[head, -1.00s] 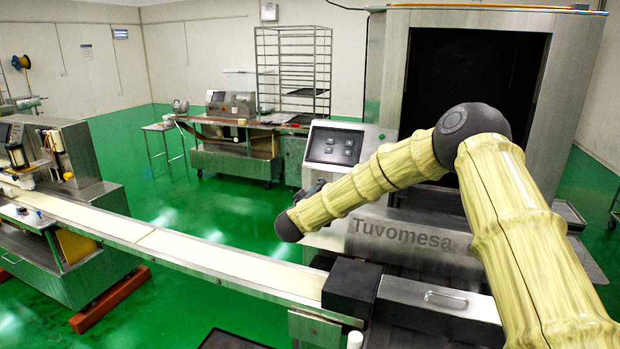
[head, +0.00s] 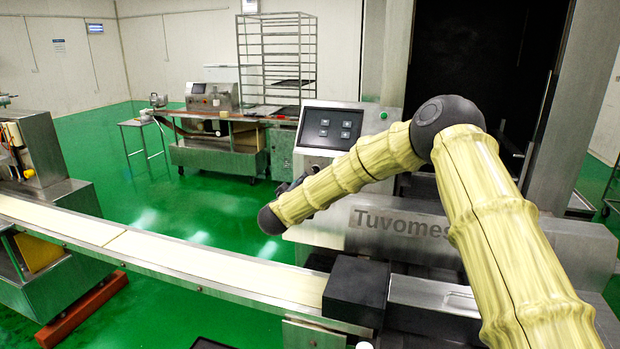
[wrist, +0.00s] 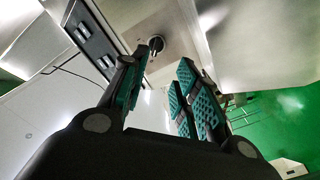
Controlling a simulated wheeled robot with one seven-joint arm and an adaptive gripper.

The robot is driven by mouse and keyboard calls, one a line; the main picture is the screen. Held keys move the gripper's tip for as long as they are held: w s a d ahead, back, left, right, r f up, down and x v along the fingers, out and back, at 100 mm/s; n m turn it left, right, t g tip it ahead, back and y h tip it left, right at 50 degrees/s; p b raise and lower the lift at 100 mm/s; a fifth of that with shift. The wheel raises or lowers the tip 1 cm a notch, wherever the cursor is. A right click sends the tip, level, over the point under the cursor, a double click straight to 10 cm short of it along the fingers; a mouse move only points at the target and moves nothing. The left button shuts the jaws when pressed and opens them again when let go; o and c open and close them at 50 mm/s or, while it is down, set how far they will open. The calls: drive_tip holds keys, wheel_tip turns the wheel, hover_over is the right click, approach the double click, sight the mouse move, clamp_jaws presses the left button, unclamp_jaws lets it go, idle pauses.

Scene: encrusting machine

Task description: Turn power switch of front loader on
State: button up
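The front loader is the steel machine labelled "Tuvomesa" (head: 400,226), with a sloped control panel holding a dark screen (head: 330,128). In the wrist view, a small dark round knob with a bright ring (wrist: 156,43), which looks like the power switch, sits on the steel face beside the screen (wrist: 92,38). My gripper (wrist: 162,64) is open, with its green-padded fingers apart and nothing between them. The knob appears just beyond the fingertips, with no contact visible. In the head view my forearm hides most of the gripper, and I cannot make out the knob.
A pale conveyor belt (head: 165,255) runs along the front to a black block (head: 356,292). A green button (head: 384,115) is at the panel's upper right. A tall wire rack (head: 277,60) and another machine (head: 212,98) stand behind. Green floor is open at centre left.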

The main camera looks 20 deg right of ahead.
sight(313, 170)
drive_tip(key=w+d, duration=0.1)
drive_tip(key=w+d+r+p, duration=0.1)
drive_tip(key=w+d, duration=0.1)
drive_tip(key=shift+d+r+p, duration=0.15)
drive_tip(key=shift+r+p, duration=0.15)
drive_tip(key=shift+r, duration=0.05)
drive_tip(key=w, duration=0.1)
drive_tip(key=w+d+f, duration=0.1)
drive_tip(key=w, duration=0.1)
drive_tip(key=w+p, duration=0.1)
drive_tip(key=shift+w+d+f, duration=0.2)
drive_tip(key=shift+d+f, duration=0.05)
drive_tip(key=shift+d, duration=0.1)
drive_tip(key=shift+w+d+r, duration=0.15)
drive_tip(key=shift+w+d, duration=0.05)
drive_tip(key=shift+d, duration=0.1)
drive_tip(key=shift+d+r, duration=0.15)
drive_tip(key=shift+r, duration=0.05)
drive_tip(key=shift+w+d+f, duration=0.1)
drive_tip(key=shift+w+f, duration=0.15)
drive_tip(key=shift+w, duration=0.1)
drive_tip(key=shift+s+r, duration=0.1)
drive_tip(key=shift+r, duration=0.05)
drive_tip(key=shift+c, duration=0.4)
clamp_jaws()
